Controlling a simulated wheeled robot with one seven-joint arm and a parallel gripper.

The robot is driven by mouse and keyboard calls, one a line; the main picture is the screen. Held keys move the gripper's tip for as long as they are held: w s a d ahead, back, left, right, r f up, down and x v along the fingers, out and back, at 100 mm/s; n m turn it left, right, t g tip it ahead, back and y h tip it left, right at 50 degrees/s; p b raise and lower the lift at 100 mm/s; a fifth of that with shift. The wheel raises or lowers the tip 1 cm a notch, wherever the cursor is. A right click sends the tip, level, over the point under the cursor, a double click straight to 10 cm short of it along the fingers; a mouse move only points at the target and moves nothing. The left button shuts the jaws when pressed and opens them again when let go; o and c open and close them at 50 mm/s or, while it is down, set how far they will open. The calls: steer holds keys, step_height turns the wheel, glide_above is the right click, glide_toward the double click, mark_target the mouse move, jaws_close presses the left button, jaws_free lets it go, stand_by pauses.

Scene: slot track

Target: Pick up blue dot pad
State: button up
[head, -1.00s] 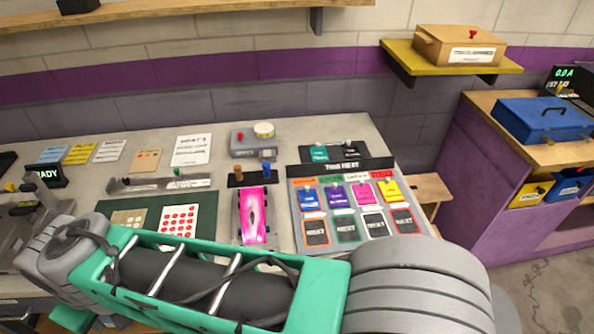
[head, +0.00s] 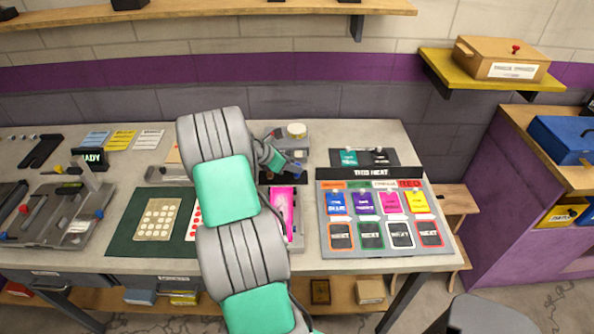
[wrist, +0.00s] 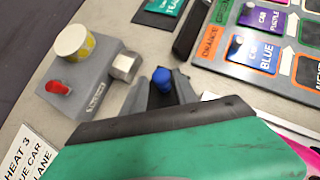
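No sheet with blue dots shows clearly. A small blue-topped piece (wrist: 162,78) stands by the grey box in the wrist view; I cannot tell whether it is the blue dot pad. My gripper (head: 283,163) is over the back of the table by the grey box. In the wrist view, its two dark fingers (wrist: 160,92) appear spread apart, with the blue-topped piece between or just beyond them. Whether they touch it is unclear. A white card with red dots (head: 193,224) is mostly hidden by my arm. A beige card with pale dots (head: 158,219) lies on the green mat (head: 122,235).
The grey box (wrist: 88,84) carries a yellow-and-white jar (wrist: 75,42) and a red knob. The pink car (head: 284,207) lies partly behind my arm. The card board (head: 385,247) is at the right. A metal fixture (head: 62,215) stands at the left.

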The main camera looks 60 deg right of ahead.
steer(key=p+x, duration=0.1)
steer(key=x, duration=0.4)
steer(key=shift+s+d, duration=0.2)
steer(key=shift+s, duration=0.05)
steer(key=shift+a, duration=0.1)
steer(key=shift+c, duration=0.3)
jaws_close()
